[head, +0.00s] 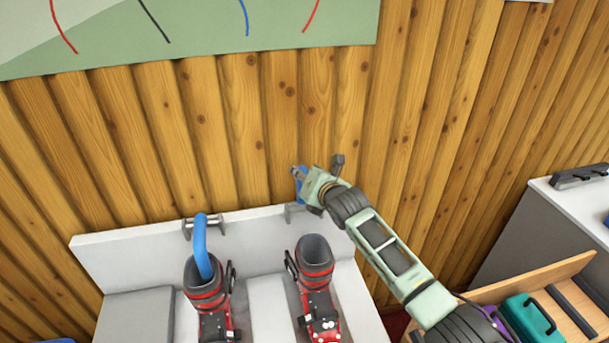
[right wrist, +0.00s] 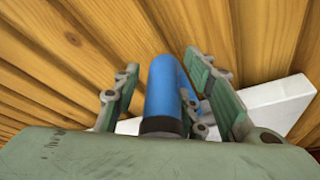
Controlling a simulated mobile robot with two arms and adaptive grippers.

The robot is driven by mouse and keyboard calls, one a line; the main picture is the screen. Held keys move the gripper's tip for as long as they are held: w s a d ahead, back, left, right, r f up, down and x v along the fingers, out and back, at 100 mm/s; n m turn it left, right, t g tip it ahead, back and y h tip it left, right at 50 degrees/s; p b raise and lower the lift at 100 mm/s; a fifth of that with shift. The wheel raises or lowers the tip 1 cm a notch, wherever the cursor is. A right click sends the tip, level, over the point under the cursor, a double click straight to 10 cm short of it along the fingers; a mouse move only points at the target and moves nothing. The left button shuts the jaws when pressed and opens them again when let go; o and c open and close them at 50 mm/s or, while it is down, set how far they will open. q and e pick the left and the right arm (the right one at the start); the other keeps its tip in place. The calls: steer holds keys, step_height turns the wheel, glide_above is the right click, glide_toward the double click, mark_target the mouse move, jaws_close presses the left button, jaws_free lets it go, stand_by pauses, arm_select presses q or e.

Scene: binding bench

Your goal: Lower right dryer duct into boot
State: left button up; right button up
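The right dryer duct (head: 300,188) is a blue tube behind the right boot, standing up at the back of the white bench, partly hidden by my right gripper (head: 305,178). In the right wrist view, the duct (right wrist: 166,92) lies between the open fingers of that gripper (right wrist: 161,64), with a gap on the left side; contact on the right is unclear. The right boot (head: 315,262), red and dark grey, stands upright with its top open and empty of any duct. My left gripper is not in view.
The left boot (head: 207,292) has a blue duct (head: 201,245) bent down into it. The white bench (head: 262,240) backs onto a wooden wall (head: 230,130). At the right are a wooden tray with a green case (head: 528,320) and a grey-white cabinet (head: 540,225).

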steer(key=shift+c, duration=0.3)
jaws_close()
steer(key=shift+s+d+f+t+b, duration=0.15)
steer(key=shift+s+f+t+b, duration=0.2)
steer(key=shift+b, duration=0.4)
steer(key=s+d+f+t+y+b, duration=0.1)
steer(key=s+t+b, duration=0.1)
steer(key=b, duration=0.7)
steer(key=s+d+f+n+t+y+b, duration=0.1)
steer(key=s+t+y+b, duration=0.1)
steer(key=b, duration=0.8)
steer(key=shift+s+f+t, duration=0.15)
steer(key=shift+s+t, duration=0.6)
steer(key=shift+s, duration=0.4)
